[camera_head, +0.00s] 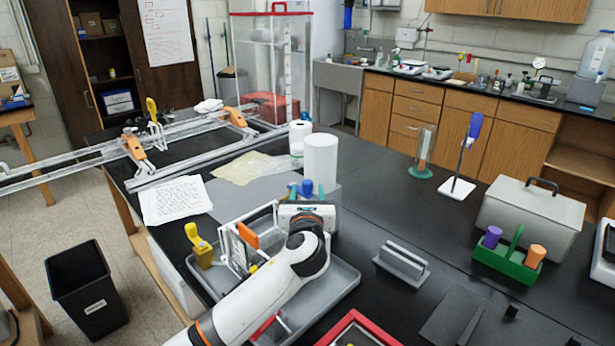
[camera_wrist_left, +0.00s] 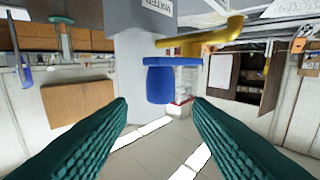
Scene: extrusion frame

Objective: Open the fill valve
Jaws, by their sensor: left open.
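In the left wrist view a blue valve knob (camera_wrist_left: 161,84) with a flat blue top sits beside a yellow pipe (camera_wrist_left: 205,42) and a grey body (camera_wrist_left: 142,65) labelled "WATER"; the view looks upside down. My left gripper (camera_wrist_left: 160,103) is open, its two green ribbed fingers on either side of the knob's line, and no contact is visible. In the head view the blue valve part (camera_head: 306,187) shows just beyond my left wrist, in front of the white cylinder (camera_head: 320,160). My right gripper is not in view.
A grey tray (camera_head: 340,285) lies under my left arm, with a yellow clamp-like part (camera_head: 200,245) at its left. A grey slotted block (camera_head: 402,262), a green holder (camera_head: 508,258) and a grey box (camera_head: 530,215) stand to the right. The black bench between them is mostly clear.

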